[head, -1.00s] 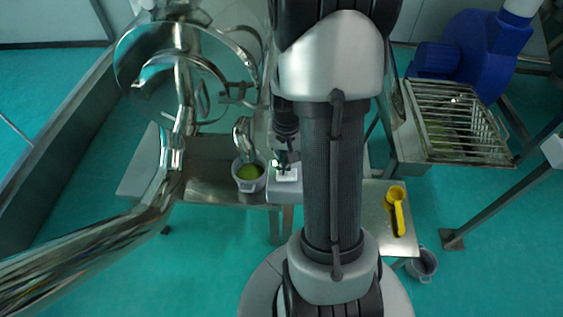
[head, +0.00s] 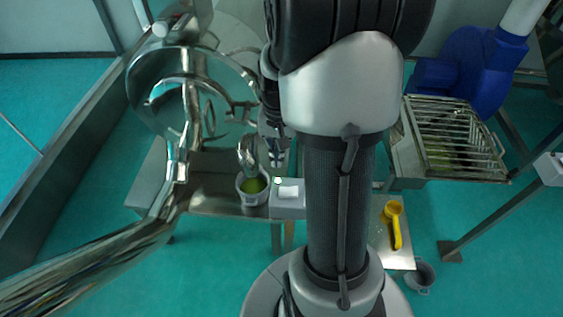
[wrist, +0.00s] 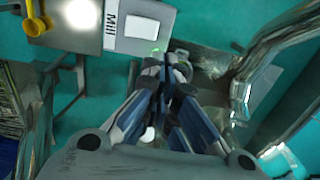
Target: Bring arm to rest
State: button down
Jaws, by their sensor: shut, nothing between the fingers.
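My gripper (head: 276,160) is shut and empty. In the head view it hangs above and behind the grey box with a white top, marked "Mill" (head: 289,207), and beside the spout over a pale bucket. In the wrist view my gripper (wrist: 165,66) points at the gap beside the Mill box (wrist: 147,20), whose green light shows near the fingertips. My arm's large links cover the middle of the head view.
The pale bucket (head: 253,199) holds green material on the bench. A yellow scoop (head: 395,225) lies on the right bench. A slatted metal unit (head: 455,140) and blue machine (head: 478,65) stand right. A grey bucket (head: 421,275) is on the floor. Curved metal pipework (head: 180,130) stands left.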

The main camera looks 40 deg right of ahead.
jog(key=shift+w+a+r, duration=0.1)
jog(key=shift+r, duration=0.65)
jog(key=s+a+r+n+t+b, duration=0.25)
jog(key=a+r+n, duration=0.25)
jog(key=a+r, duration=0.5)
jog(key=s+a+n+t+b, duration=0.2)
jog(key=s+a+n, duration=0.2)
jog(key=s+a, duration=0.5)
jog(key=shift+s+a+f+n+b, duration=0.2)
jog(key=shift+a+n+b, duration=0.2)
jog(key=shift+a, duration=0.6)
jog(key=shift+w+d, duration=0.1)
